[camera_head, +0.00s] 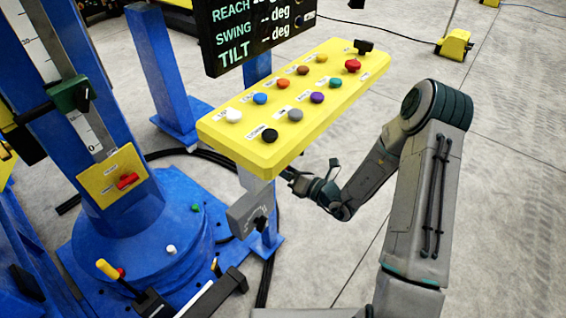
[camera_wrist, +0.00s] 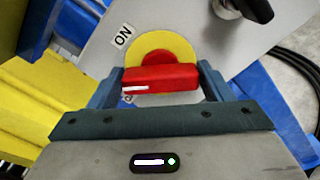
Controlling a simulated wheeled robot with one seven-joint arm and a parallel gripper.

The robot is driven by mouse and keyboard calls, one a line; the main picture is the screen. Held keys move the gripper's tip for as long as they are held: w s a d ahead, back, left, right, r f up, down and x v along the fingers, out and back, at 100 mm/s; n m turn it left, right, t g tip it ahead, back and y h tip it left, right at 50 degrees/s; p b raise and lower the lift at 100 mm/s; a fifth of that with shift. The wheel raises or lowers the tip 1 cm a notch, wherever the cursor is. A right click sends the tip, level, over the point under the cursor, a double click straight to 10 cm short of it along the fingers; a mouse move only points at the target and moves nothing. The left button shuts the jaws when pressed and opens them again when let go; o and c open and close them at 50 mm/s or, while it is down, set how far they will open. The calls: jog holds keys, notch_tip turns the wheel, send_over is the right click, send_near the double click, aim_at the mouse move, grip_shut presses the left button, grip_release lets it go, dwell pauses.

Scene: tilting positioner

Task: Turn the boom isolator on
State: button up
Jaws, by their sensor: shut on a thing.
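In the wrist view, a red bar handle (camera_wrist: 160,78) sits on a yellow disc (camera_wrist: 163,46) on a grey plate (camera_wrist: 195,20). The handle lies crosswise in the picture. An ON label (camera_wrist: 122,37) is at the disc's upper left; another label below it is mostly hidden. My gripper (camera_wrist: 160,84) is shut on the red handle, one finger at each end. In the head view my gripper (camera_head: 312,182) is below the yellow button panel, right of a grey box (camera_head: 247,208); the red handle cannot be made out there.
The yellow button panel (camera_head: 225,136) hangs close above my gripper. A black knob (camera_wrist: 250,8) stands out beside the disc. A blue column (camera_head: 140,225) with a red handle (camera_head: 127,181) on a yellow plate is at left. Black cables (camera_wrist: 295,65) lie on the floor. Open floor is at right.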

jog(key=shift+f+m+p, duration=0.2)
jog(key=shift+m+p, duration=3.25)
jog(key=shift+m, duration=1.15)
jog(key=o, duration=1)
jog(key=b+v, duration=0.1)
jog(key=v, duration=1.3)
jog(key=shift+w, duration=0.1)
